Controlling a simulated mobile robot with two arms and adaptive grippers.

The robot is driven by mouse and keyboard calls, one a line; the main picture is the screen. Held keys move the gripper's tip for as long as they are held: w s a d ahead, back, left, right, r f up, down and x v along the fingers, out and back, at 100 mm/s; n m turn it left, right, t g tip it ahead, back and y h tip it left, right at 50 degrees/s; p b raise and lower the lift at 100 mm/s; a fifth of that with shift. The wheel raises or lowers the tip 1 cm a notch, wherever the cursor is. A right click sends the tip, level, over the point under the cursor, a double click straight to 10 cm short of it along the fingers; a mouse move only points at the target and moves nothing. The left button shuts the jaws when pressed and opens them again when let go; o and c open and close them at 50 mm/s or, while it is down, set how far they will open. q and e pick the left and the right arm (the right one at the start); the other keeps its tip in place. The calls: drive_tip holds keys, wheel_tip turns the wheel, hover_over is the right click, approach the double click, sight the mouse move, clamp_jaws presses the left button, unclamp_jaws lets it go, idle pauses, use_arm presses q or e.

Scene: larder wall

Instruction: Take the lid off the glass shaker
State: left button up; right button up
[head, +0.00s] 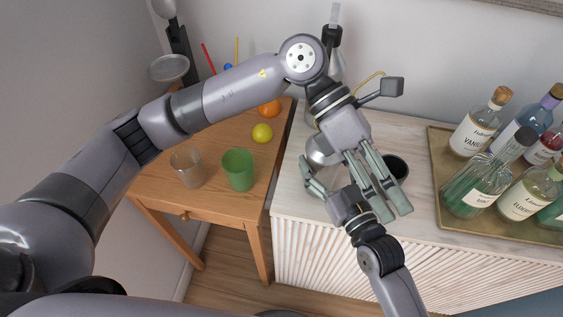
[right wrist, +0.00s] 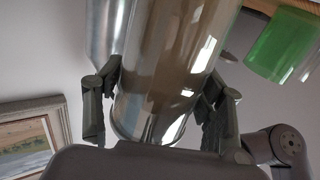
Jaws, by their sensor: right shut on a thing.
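The glass shaker (right wrist: 177,60) shows in the right wrist view as a clear, brownish cylinder with a shiny metallic end low in that picture. My right gripper (right wrist: 160,95) is shut on it, one finger on each side. In the head view my right gripper (head: 330,182) reaches in from the lower right, and the shaker is mostly hidden behind the arms. A silver rounded piece (head: 320,152) shows just above that gripper; I cannot tell whether it is the lid. My left gripper (head: 395,213) points downward to the right of my right gripper, its fingers apart and empty.
A dark-rimmed cup (head: 397,167) stands close behind my left gripper. The lower wooden table (head: 215,215) holds a clear glass (head: 187,167), a green cup (head: 238,169) and fruit.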

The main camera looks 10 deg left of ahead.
use_arm(q)
wheel_tip(320, 180, up, 8)
drive_tip(key=s+n+g+h, duration=0.2)
drive_tip(key=s+n+h, duration=0.1)
drive_tip(key=n+h, duration=0.4)
drive_tip(key=w+a+r+n+t+h, duration=0.3)
drive_tip(key=a+n+t+h, duration=0.1)
drive_tip(key=n+h, duration=0.25)
drive_tip(key=n+t+y, duration=0.8)
drive_tip(key=n+t, duration=1.2)
drive_tip(key=n, duration=0.7)
hover_over(312, 150)
drive_tip(key=s+a, duration=0.3)
drive_tip(key=s, duration=0.2)
wheel_tip(312, 150, down, 10)
wheel_tip(312, 150, down, 6)
drive_tip(key=s+a+n+g+y, duration=0.1)
drive_tip(key=s+a+n+y, duration=0.1)
drive_tip(key=n+y, duration=0.15)
drive_tip(key=shift+h, duration=0.3)
drive_tip(key=x, duration=1.1)
drive_tip(key=shift+w+d+f, duration=0.3)
drive_tip(key=shift+c, duration=0.5)
